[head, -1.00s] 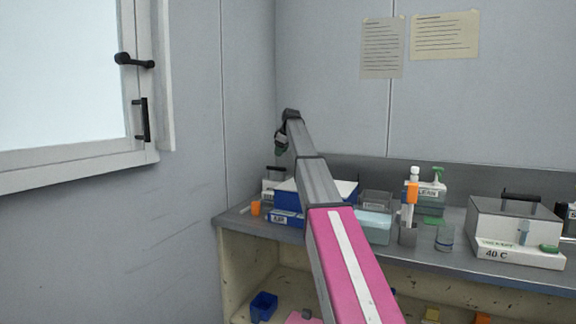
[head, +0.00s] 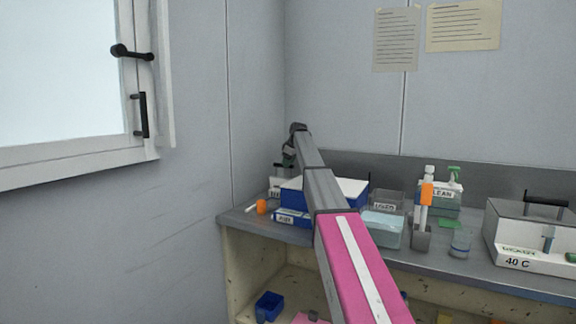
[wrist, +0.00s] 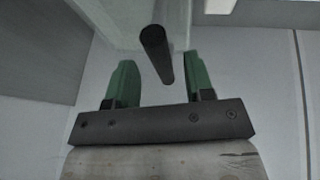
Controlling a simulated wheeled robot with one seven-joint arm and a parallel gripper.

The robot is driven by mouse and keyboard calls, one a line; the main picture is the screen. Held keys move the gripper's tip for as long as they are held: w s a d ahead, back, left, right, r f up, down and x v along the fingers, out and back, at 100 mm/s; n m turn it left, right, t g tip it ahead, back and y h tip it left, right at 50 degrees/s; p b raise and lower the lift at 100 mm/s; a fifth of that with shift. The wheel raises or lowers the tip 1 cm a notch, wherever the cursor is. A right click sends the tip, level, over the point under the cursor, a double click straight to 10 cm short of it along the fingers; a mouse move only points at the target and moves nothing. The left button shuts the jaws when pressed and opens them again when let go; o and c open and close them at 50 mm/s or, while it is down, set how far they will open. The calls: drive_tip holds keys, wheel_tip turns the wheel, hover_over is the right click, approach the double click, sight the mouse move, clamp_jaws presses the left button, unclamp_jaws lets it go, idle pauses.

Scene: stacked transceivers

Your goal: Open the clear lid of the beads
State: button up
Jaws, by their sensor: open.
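The bead box (head: 274,189) is a small white-labelled box at the left back of the bench; its label is only partly readable. Its clear lid with a dark handle is mostly hidden behind my arm. In the wrist view, the pale clear lid (wrist: 110,22) is close ahead, with a dark rod-shaped handle (wrist: 156,52). My gripper (wrist: 160,66) is open, its green fingers on either side of the handle. I see gaps on both sides, so it does not grip it. In the head view, my gripper (head: 289,155) is just above the box.
A blue box (head: 292,191) with a white top stands right beside the bead box. An orange cap (head: 262,207) lies in front. A clear container (head: 386,203), a tube stand (head: 422,237) and a 40 C bath (head: 530,235) are further right. The wall is close on the left.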

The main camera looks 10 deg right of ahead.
drive_tip(key=shift+x, duration=0.8)
clamp_jaws()
drive_tip(key=shift+r, duration=0.1)
